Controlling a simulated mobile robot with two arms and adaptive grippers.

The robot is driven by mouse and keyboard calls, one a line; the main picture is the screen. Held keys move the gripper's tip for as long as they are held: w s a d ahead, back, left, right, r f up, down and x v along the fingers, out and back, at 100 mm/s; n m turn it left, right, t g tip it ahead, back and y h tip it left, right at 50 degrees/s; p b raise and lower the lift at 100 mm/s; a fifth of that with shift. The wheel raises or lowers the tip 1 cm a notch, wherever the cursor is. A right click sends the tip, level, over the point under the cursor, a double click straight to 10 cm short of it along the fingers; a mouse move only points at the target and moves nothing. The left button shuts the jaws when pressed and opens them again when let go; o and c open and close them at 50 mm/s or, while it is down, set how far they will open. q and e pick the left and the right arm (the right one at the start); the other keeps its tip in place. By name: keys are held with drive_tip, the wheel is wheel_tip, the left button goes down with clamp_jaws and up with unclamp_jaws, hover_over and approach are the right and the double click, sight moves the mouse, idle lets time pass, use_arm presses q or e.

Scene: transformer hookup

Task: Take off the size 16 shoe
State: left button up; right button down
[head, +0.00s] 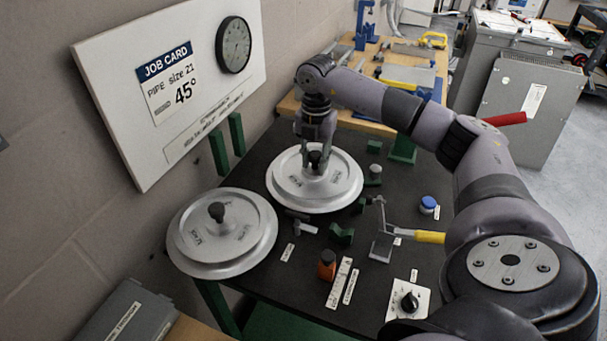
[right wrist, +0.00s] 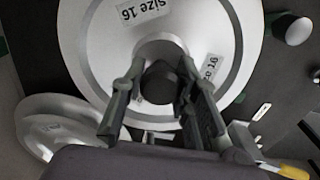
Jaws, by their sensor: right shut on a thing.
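The size 16 shoe (head: 318,187) is a round silver disc with a dark central knob, at the far end of the black bench in the head view. In the right wrist view its face (right wrist: 215,38) carries "Size 16" labels. My right gripper (head: 315,158) comes down from above with its fingers on either side of the knob (right wrist: 160,82), shut on it. The disc looks level; I cannot tell whether it is seated or slightly raised. My left gripper is not in view.
A second silver disc (head: 224,246) with a dark knob sits at the bench's left edge. A job card (head: 176,82) on the wall board reads pipe size 21, 45°. A yellow-handled tool (head: 428,237), orange bottle (head: 327,266), dial plate (head: 407,300) and blue-capped jar (head: 428,204) occupy the bench.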

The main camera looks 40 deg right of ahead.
drive_tip(key=shift+d+r, duration=0.1)
drive_tip(key=shift+r, duration=0.05)
drive_tip(key=c, duration=1.7)
unclamp_jaws()
drive_tip(key=o, duration=0.5)
wheel_tip(320, 180, up, 5)
drive_tip(key=p, duration=0.4)
